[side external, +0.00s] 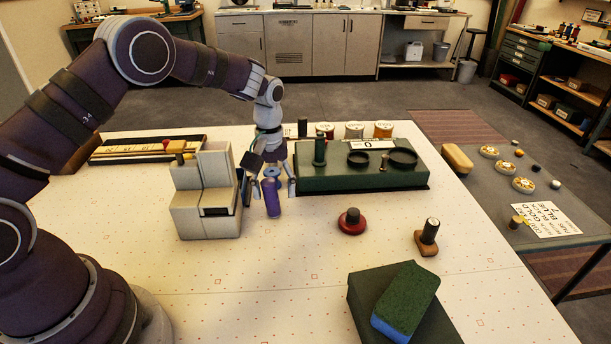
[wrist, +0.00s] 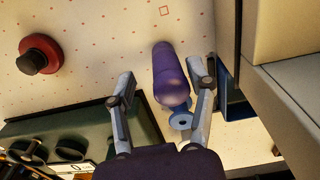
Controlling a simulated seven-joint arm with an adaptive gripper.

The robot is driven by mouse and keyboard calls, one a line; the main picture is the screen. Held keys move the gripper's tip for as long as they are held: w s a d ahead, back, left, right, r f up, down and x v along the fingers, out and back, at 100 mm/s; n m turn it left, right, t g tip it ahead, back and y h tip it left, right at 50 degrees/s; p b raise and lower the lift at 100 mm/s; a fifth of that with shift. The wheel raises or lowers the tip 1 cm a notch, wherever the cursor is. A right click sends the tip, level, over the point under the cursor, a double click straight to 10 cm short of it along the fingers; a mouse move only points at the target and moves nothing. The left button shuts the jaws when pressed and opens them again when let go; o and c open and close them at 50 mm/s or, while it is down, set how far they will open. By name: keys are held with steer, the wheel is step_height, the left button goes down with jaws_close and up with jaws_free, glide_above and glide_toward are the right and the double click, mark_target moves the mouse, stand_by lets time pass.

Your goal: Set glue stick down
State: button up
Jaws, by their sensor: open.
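The glue stick appears to be the purple cylinder (side external: 271,198), between the beige stepped block and the dark green box. In the side view it looks nearly upright with its lower end at the table; whether it fully rests there I cannot tell. It also shows in the wrist view (wrist: 172,82), between my fingers and closer to the right one. My gripper (side external: 269,188) points down around it with the fingers spread. In the wrist view my gripper (wrist: 161,75) is open, with a clear gap at the left finger; contact on the right is unclear.
The beige stepped block (side external: 205,205) stands close on the left. The dark green box (side external: 350,176) with a knob and round pads is close on the right. A red-based knob (side external: 352,222), a stamp (side external: 427,238) and a green-blue sponge (side external: 407,300) are nearer.

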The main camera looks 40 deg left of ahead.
step_height(320, 180, up, 9)
steer(key=shift+s+f, duration=0.1)
steer(key=s+d+r+m+t, duration=0.1)
steer(key=s+r+m+t, duration=0.15)
steer(key=s+r, duration=0.35)
steer(key=s+d+r+m+t, duration=0.1)
steer(key=s+r+m+t, duration=0.1)
steer(key=s+m, duration=0.4)
steer(key=s+t, duration=0.1)
steer(key=s, duration=0.4)
steer(key=shift+d, duration=0.2)
